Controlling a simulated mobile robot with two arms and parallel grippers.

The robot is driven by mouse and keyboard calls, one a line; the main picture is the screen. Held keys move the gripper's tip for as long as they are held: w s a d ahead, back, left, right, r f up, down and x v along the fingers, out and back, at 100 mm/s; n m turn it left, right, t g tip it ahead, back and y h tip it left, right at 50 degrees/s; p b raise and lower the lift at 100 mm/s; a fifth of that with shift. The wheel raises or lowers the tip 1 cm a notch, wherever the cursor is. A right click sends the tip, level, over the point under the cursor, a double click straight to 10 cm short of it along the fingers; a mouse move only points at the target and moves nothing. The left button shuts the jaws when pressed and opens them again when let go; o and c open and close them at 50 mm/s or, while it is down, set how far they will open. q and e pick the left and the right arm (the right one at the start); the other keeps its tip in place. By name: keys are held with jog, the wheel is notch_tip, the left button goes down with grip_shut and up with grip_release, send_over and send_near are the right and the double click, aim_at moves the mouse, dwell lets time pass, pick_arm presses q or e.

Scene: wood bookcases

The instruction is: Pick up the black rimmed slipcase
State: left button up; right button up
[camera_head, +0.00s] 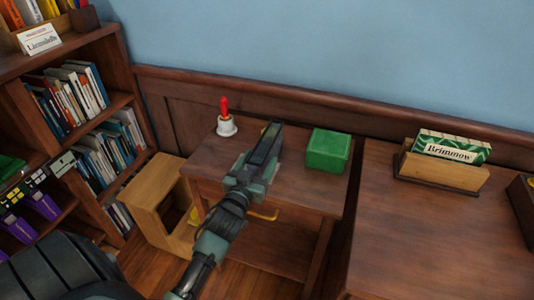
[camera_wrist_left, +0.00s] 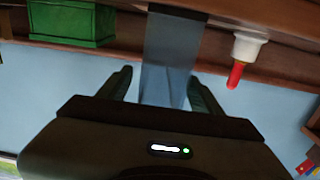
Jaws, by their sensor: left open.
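A narrow dark upright thing, seemingly the black rimmed slipcase (camera_head: 268,143), is at the back of the small wooden side table (camera_head: 310,180). In the left wrist view the slipcase (camera_wrist_left: 170,50) shows as a blue-grey panel between the fingers. My left gripper (camera_head: 256,164) is over the table, open, with one finger on each side of the slipcase. In the wrist view the gripper (camera_wrist_left: 162,80) shows gaps between the fingers and the panel. The arm hides part of the slipcase in the head view. My right gripper is not in view.
A green box (camera_head: 328,151) stands right of the slipcase, and a white bell with a red handle (camera_head: 226,122) stands left. A wooden step stool (camera_head: 160,205) and a bookcase (camera_head: 70,110) are at left. A desk (camera_head: 430,240) with a sign holder (camera_head: 440,172) is at right.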

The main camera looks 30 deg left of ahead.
pick_arm(q)
jog(key=x, duration=0.2)
jog(key=shift+w+a, duration=0.1)
jog(key=shift+w, duration=0.25)
grip_shut()
